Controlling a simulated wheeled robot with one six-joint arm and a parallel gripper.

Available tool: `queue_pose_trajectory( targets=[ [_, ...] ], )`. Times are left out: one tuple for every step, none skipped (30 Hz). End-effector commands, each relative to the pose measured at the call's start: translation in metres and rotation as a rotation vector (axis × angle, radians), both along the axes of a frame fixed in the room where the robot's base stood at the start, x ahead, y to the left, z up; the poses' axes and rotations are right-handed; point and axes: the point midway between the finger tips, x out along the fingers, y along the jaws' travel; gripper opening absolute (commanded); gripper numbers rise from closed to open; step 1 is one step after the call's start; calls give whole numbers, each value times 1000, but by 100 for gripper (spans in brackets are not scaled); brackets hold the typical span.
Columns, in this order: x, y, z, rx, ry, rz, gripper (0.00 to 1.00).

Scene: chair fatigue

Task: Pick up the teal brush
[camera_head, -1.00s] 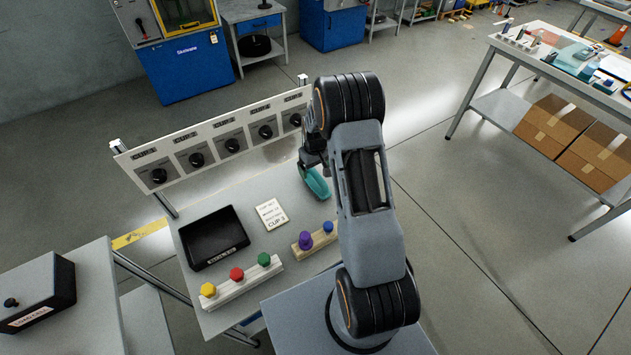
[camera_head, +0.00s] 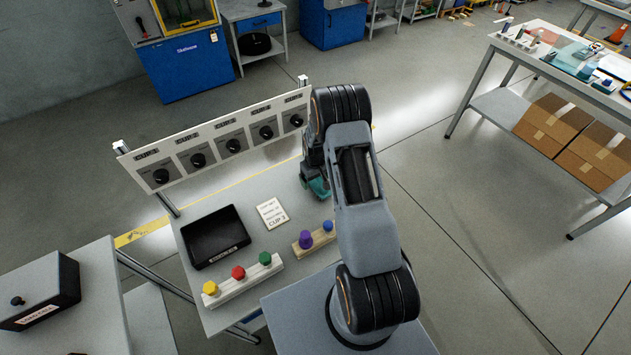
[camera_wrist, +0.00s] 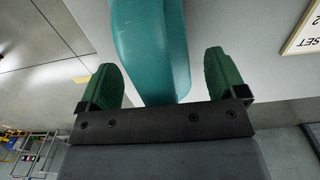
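The teal brush (camera_head: 318,188) lies at the right end of the grey bench top, mostly hidden behind my arm in the head view. In the wrist view the teal brush (camera_wrist: 150,45) is a smooth, rounded teal body between the two green fingers of my gripper (camera_wrist: 162,65). The fingers are apart. A gap shows between the brush and the right finger, and the left finger is close beside the brush. The far end of the brush is out of the wrist view.
A row of dials on a white panel (camera_head: 188,148) stands behind the bench. A black tray (camera_head: 213,238), a white card (camera_head: 271,213), a rack with yellow, red and green knobs (camera_head: 238,285) and a rack with purple and blue knobs (camera_head: 316,237) stand left and in front.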

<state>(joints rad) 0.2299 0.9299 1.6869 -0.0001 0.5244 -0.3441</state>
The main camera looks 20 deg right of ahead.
Motion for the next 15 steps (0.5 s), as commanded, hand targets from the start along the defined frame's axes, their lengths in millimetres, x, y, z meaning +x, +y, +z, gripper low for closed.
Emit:
queue_pose_trajectory(
  targets=[
    [0, 0, 0, 0, 0, 0, 85],
    [0, 0, 0, 0, 0, 0, 82],
    [0, 0, 0, 0, 0, 0, 78],
    [0, 0, 0, 0, 0, 0, 76],
    [0, 0, 0, 0, 0, 0, 73],
    [0, 0, 0, 0, 0, 0, 69],
    [0, 0, 0, 0, 0, 0, 66],
    [0, 0, 0, 0, 0, 0, 63],
    [0, 0, 0, 0, 0, 0, 59],
    [0, 0, 0, 0, 0, 0, 56],
    [0, 0, 0, 0, 0, 0, 54],
    [0, 0, 0, 0, 0, 0, 50],
    [0, 0, 0, 0, 0, 0, 47],
    [0, 0, 0, 0, 0, 0, 44],
    [0, 0, 0, 0, 0, 0, 40]
  ],
)
